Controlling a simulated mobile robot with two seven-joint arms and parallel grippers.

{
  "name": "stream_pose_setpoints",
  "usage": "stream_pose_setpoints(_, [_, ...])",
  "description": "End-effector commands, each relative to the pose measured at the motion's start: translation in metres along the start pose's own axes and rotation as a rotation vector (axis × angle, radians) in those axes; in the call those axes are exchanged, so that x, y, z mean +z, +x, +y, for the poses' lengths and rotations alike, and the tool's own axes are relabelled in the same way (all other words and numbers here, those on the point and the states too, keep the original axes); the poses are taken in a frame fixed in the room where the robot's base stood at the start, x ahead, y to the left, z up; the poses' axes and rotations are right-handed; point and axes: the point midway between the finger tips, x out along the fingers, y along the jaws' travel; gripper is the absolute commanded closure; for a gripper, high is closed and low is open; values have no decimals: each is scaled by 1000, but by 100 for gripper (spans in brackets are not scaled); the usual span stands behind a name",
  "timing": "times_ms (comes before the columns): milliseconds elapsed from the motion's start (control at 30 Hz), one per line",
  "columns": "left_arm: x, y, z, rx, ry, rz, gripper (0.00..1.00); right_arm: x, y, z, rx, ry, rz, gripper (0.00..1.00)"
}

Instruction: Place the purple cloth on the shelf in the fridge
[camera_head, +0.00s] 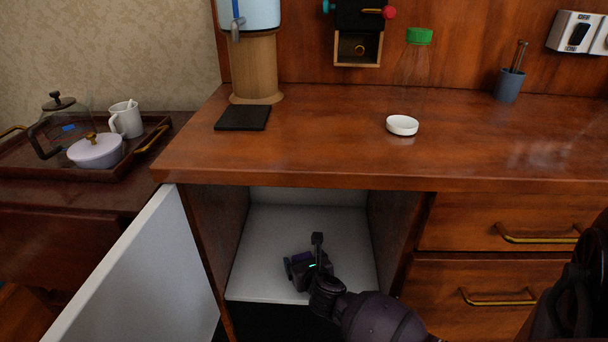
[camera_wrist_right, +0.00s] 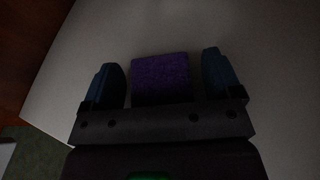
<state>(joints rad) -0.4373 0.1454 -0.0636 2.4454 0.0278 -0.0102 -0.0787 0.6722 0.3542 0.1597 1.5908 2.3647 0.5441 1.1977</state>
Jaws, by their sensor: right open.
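The purple cloth (camera_wrist_right: 161,79) lies on the pale shelf between the spread fingers of my right gripper in the right wrist view. A small dark purple part of the cloth (camera_head: 302,258) shows in the head view, mostly hidden by the gripper. My right gripper (camera_head: 303,262) is open inside the fridge, low over the white shelf (camera_head: 265,230); it also shows in the right wrist view (camera_wrist_right: 163,85). The fingers stand apart from the cloth on both sides. The fridge door (camera_head: 150,270) stands open to the left. My left gripper is not in view.
The wooden counter (camera_head: 330,150) overhangs the fridge, with side walls close to my arm. Drawers with brass handles (camera_head: 535,235) are at the right. On the counter are a black mat (camera_head: 242,117), a white dish (camera_head: 402,125) and a green-capped bottle (camera_head: 418,37).

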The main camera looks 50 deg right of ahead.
Motion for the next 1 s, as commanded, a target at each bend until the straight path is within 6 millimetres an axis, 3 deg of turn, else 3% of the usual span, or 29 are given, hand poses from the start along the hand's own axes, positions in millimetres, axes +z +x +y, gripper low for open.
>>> stream_pose_setpoints(167, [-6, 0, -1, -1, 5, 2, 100, 5, -12, 0, 1, 2, -1, 16])
stream_pose_setpoints(600, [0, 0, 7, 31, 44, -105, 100, 6, -71, 1, 1, 2, -3, 16])
stream_pose_setpoints(1000, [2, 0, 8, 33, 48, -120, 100, 2, -76, 0, 1, -1, 0, 16])
